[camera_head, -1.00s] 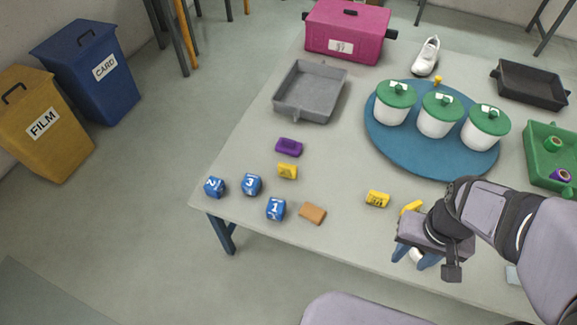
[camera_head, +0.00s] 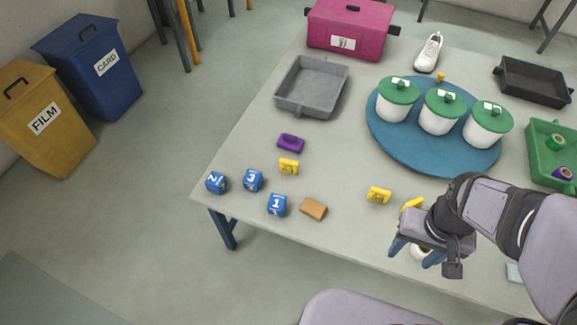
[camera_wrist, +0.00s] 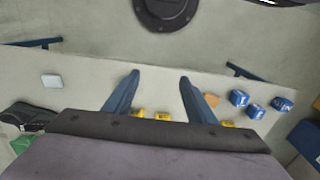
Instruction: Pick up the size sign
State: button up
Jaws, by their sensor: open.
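Several small yellow signs stand on the table; their print is too small to read, so I cannot tell which one is the size sign. In the head view one yellow sign (camera_head: 379,195) stands left of my gripper, another yellow sign (camera_head: 289,166) is farther left, and a third yellow piece (camera_head: 412,204) is partly hidden behind my wrist.
Blue number blocks (camera_head: 253,180), an orange-brown block (camera_head: 313,209) and a purple piece (camera_head: 291,142) lie left. A blue round board (camera_head: 385,148) bears white pots with green lids. A grey tray (camera_head: 285,103) and green crate (camera_head: 545,181) flank it. The table centre is mostly clear.

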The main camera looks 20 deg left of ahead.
aim_at(288, 162)
jog(key=o, duration=0.5)
jog(key=shift+o, duration=0.2)
jog(key=w+f+n+t+h+b, duration=0.2)
jog(key=w+f+n+h+b, duration=0.2)
jog(key=w+f+n+b, duration=0.6)
jog(key=w+a+f+n+t+h+b, duration=0.1)
jog(key=w+a+f+n+t+b, duration=0.4)
jog(key=w+a+n+b, duration=0.4)
jog(key=w+a+f+n+t+y+b, duration=0.1)
jog(key=a+f+n+t+y+b, duration=0.1)
jog(key=a+n, duration=0.4)
jog(key=w+a+f+n+t+y+b, duration=0.2)
jog(key=a+f+n+b, duration=0.2)
jog(key=a, duration=1)
jog(key=w+a+f+n+t+y+b, duration=0.2)
jog(key=a+f+n+b, duration=0.1)
jog(key=a+n, duration=0.5)
jog(key=shift+a+f+t+b, duration=0.15)
jog(key=shift+a+f+b, duration=0.1)
jog(key=shift+a, duration=0.35)
jog(key=shift+a+f+t+b, duration=0.15)
jog(key=shift+a+b, duration=0.1)
jog(key=shift+a, duration=0.3)
jog(key=shift+r+x, duration=0.2)
jog(key=shift+x, duration=3.5)
